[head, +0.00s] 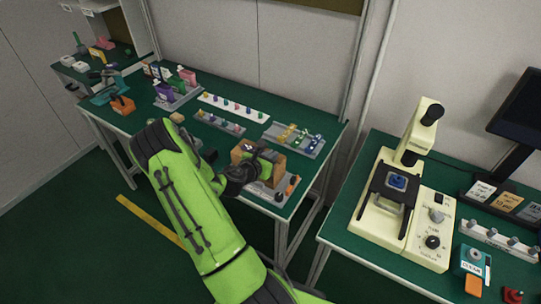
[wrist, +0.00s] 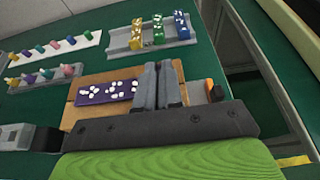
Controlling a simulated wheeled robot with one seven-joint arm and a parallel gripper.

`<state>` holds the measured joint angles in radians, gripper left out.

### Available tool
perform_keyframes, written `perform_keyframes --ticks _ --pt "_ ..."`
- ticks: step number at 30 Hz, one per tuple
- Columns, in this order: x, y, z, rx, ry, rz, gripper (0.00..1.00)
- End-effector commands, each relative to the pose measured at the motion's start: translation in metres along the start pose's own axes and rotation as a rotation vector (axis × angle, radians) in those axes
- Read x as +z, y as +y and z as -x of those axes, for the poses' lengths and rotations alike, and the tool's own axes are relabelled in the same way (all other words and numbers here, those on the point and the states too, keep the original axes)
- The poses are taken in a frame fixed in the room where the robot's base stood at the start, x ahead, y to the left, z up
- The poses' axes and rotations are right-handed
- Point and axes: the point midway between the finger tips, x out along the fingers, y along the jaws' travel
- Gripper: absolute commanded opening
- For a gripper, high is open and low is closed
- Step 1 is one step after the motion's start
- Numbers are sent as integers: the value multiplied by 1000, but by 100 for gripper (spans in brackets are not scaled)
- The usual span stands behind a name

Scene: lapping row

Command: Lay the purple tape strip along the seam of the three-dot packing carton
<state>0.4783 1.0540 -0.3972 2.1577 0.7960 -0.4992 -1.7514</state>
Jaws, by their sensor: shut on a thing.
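The purple tape strip (wrist: 103,92), marked with several white dots, lies over the top of a brown packing carton (wrist: 88,78) in the wrist view. My gripper (wrist: 158,82) is shut on the strip's right end, and the rest of the strip reaches out to the left. I cannot tell whether the strip touches the carton. In the head view the carton (head: 275,165) stands near the table's right front corner, with my gripper (head: 262,168) at its top. My arm hides part of it. The carton's dot mark and seam are not visible.
A grey tray (head: 294,139) of yellow, green and blue strips lies behind the carton. A white rack (head: 233,104) and a grey rack (head: 220,123) of coloured pegs are to the left. A black-and-orange item (head: 292,185) is close at the carton's right. A cream microscope (head: 410,190) stands on the right table.

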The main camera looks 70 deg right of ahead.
Motion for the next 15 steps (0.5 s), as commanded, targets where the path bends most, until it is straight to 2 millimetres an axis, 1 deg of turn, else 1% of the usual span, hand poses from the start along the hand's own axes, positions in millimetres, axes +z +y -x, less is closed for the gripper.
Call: perform_keyframes --ticks 8,9,13,14,15 --pt "-1 0 -1 0 0 0 0" --pt "-1 0 0 0 0 0 12" --pt "-1 0 0 0 0 0 32" --pt "-1 0 0 0 0 0 36" --pt "-1 0 0 0 0 0 36"
